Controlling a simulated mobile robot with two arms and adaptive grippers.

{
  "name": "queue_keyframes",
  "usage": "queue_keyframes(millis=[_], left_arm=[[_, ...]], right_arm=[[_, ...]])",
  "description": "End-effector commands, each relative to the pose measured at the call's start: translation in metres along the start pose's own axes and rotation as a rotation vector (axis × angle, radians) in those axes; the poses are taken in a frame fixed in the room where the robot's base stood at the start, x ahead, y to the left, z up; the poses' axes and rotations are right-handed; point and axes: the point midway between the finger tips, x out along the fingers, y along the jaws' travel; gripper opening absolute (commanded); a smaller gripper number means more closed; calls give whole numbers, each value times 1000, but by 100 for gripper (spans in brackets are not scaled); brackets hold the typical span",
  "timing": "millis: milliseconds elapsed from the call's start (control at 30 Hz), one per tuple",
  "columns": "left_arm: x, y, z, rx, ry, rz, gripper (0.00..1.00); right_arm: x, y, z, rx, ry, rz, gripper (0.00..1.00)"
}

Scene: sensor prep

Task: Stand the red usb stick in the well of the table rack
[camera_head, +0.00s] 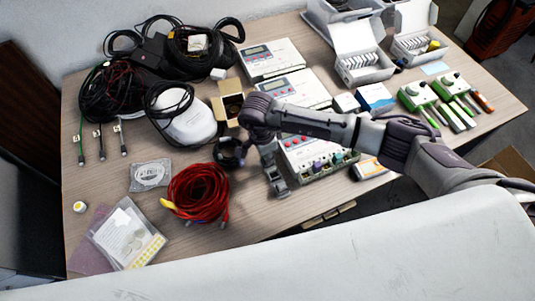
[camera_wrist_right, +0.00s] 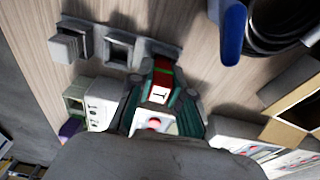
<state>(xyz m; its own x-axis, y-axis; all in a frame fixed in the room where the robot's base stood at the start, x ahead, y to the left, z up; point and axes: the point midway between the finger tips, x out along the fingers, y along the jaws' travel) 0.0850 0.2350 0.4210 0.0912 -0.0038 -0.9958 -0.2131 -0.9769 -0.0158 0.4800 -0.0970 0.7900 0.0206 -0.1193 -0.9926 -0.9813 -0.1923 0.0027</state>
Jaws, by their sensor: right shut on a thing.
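The red usb stick (camera_wrist_right: 164,76), with a white label on it, is pinched between the two fingers of my right gripper (camera_wrist_right: 163,84) in the right wrist view. The grey table rack (camera_wrist_right: 118,48) lies just beyond the fingertips, with a raised block at its left and a square opening in its middle. The stick's far end overlaps the rack's right section; I cannot tell whether it is in or above it. In the head view my right gripper (camera_head: 262,134) points down over the rack (camera_head: 277,182) and hides the stick. My left gripper is not in view.
A white instrument box (camera_head: 318,162) stands right beside the rack. A black cable coil (camera_head: 230,152) and a small open cardboard box (camera_head: 231,102) are close on the left. A red cable coil (camera_head: 198,192) lies nearer the front.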

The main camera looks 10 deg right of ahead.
Motion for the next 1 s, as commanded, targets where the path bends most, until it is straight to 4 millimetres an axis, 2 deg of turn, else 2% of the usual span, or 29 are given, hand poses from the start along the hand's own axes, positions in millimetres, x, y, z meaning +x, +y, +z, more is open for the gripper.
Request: queue_keyframes(millis=[100,133,300,500,567,1000], left_arm=[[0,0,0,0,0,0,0],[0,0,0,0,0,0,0],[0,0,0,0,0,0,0],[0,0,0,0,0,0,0],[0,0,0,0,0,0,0],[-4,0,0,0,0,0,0]], right_arm=[[0,0,0,0,0,0,0],[0,0,0,0,0,0,19],[0,0,0,0,0,0,47],[0,0,0,0,0,0,47],[0,0,0,0,0,0,55],[-5,0,-1,0,0,-1,55]])
